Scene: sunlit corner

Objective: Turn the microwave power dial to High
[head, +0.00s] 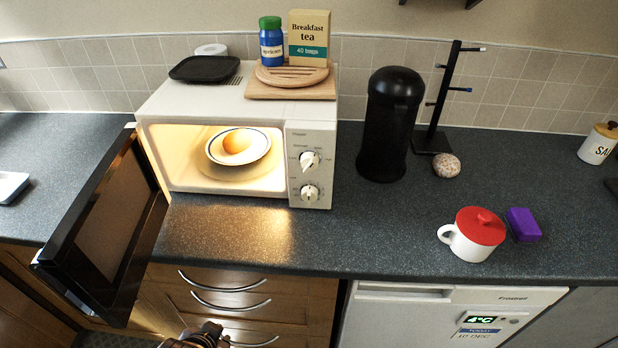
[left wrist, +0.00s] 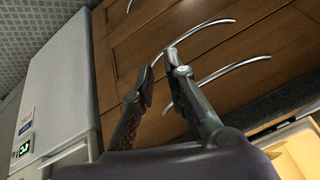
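The white microwave (head: 236,109) stands on the counter with its door (head: 104,230) swung wide open to the left. Its lit inside holds a blue-rimmed plate (head: 214,150) with a round orange-yellow food item (head: 237,141). Two white dials sit on the right-hand panel: an upper dial (head: 310,161), seemingly the power dial, and a lower dial (head: 310,193). The small print and exact pointer settings are hard to read. My left gripper (head: 207,337) is low in front of the drawers, well below the dials. In the left wrist view its fingers (left wrist: 160,72) are apart and empty. My right gripper is not seen.
A wooden board (head: 290,90), a tea box (head: 309,38), a blue jar (head: 271,44) and a black tray (head: 204,68) are on the microwave. A black canister (head: 390,125) stands to its right. The open door juts past the counter edge. The counter before the panel is clear.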

